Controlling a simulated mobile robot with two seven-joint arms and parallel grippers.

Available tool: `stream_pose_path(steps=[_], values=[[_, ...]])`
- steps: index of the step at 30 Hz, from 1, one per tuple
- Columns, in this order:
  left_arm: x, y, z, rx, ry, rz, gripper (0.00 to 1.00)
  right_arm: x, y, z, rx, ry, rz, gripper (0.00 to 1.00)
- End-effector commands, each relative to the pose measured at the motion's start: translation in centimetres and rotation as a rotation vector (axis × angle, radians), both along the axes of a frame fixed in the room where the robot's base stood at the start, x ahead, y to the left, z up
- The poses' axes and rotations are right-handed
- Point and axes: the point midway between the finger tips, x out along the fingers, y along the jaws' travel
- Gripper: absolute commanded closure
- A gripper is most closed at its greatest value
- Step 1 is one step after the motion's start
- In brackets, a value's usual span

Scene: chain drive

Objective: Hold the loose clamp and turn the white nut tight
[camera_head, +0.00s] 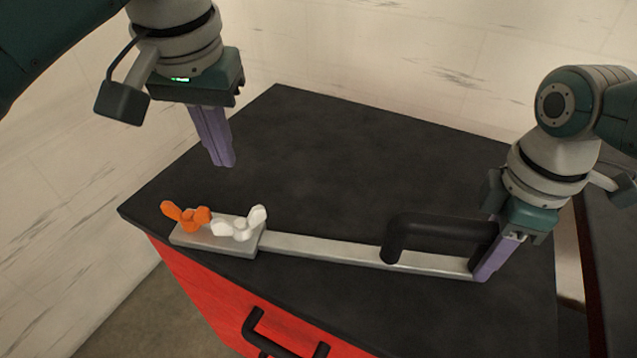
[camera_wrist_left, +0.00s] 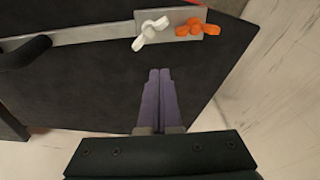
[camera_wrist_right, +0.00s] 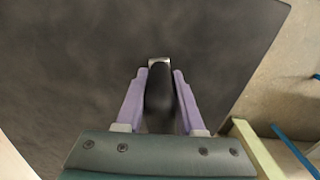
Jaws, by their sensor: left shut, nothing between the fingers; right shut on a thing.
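The clamp is a long metal bar (camera_head: 325,250) with a black handle (camera_head: 440,228) at its right end and a flat metal plate (camera_head: 217,240) at its left end. It lies on the dark tabletop. A white wing nut (camera_head: 240,224) and an orange wing nut (camera_head: 186,215) sit on the plate; the left wrist view also shows the white nut (camera_wrist_left: 150,33) and the orange nut (camera_wrist_left: 197,28). My left gripper (camera_head: 226,164) is shut and empty above the table, behind the nuts and apart from them. My right gripper (camera_head: 484,278) is shut on the clamp's handle end, with the black handle (camera_wrist_right: 159,88) between its fingers.
The dark tabletop (camera_head: 340,160) is clear behind the clamp. A red cabinet front (camera_head: 215,310) with a black pull handle (camera_head: 262,335) is below the front edge. A pale wall (camera_head: 400,50) stands behind the table.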

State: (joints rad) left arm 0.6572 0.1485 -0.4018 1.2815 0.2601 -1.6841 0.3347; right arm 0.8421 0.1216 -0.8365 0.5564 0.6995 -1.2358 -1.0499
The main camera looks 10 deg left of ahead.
Motion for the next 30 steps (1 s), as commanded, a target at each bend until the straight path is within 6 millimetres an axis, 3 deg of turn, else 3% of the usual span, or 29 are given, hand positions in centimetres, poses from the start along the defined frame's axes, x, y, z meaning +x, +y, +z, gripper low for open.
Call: stream_pose_path(steps=[6,10,16,30], values=[[0.6,-1.4,0.9,0.007,-0.103,0.404,1.00,0.0,0.0,0.0,0.000,0.001,-0.002,1.00],[0.8,-1.6,1.2,0.002,-0.143,0.529,1.00,0.0,0.0,0.0,0.000,0.001,-0.002,1.00],[1.2,-1.3,0.0,0.003,-0.156,0.575,1.00,0.0,0.0,0.0,0.000,0.001,-0.002,1.00],[3.1,-0.2,-6.3,0.002,-0.155,0.572,1.00,0.0,0.0,0.0,0.000,0.001,-0.002,1.00]])
